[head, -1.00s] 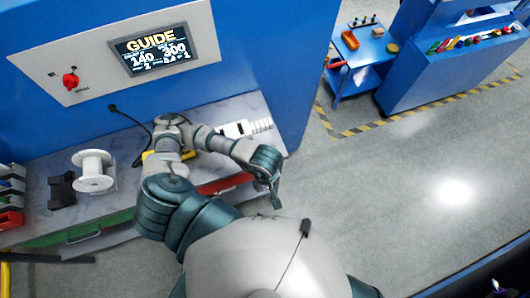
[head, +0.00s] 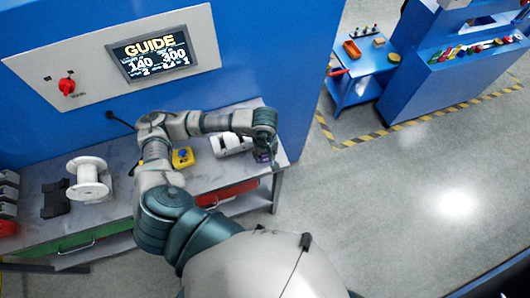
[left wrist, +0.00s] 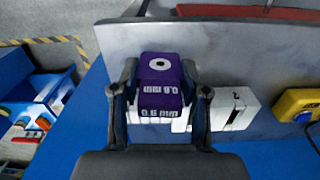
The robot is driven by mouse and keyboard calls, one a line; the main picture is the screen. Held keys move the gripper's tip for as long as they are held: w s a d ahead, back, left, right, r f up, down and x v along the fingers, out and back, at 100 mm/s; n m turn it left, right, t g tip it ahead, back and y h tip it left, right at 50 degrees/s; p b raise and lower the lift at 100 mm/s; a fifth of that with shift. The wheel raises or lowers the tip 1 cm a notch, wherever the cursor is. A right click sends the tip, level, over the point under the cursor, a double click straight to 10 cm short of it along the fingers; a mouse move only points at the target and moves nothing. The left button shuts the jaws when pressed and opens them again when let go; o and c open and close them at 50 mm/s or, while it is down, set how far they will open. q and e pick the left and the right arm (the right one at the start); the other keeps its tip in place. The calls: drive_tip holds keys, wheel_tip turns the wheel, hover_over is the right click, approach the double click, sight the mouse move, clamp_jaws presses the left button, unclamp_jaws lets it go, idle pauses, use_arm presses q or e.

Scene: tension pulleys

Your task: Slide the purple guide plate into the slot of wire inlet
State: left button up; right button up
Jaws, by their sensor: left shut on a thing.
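The purple guide plate (left wrist: 161,88) is marked "0.6 mm" and has a white ring on its face. My left gripper (left wrist: 160,92) is shut on it, with one finger on each side. In the head view, a small purple part of the plate (head: 263,157) shows under my left gripper (head: 265,158), at the right end of the bench. I cannot make out the wire inlet slot for certain. My right gripper is not in view.
A yellow device (head: 183,157), white spool (head: 90,180) and black holder (head: 54,199) stand further left. A blue wall (head: 262,60) with a "GUIDE" screen (head: 151,53) rises behind.

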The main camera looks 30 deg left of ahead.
sight(265, 155)
use_arm(q)
drive_tip(key=shift+w+a, duration=0.2)
drive_tip(key=shift+w, duration=0.15)
drive_tip(key=shift+w+a, duration=0.3)
drive_tip(key=shift+w, duration=0.25)
wheel_tip(265, 155, down, 3)
drive_tip(key=shift+r+p, duration=0.1)
drive_tip(key=shift+p, duration=0.3)
drive_tip(key=shift+f, duration=0.3)
drive_tip(key=shift+f+b, duration=0.25)
drive_tip(key=shift+b, duration=0.1)
drive_tip(key=o, duration=1.3)
drive_tip(key=shift+r, duration=0.1)
drive_tip(key=shift+c, duration=0.2)
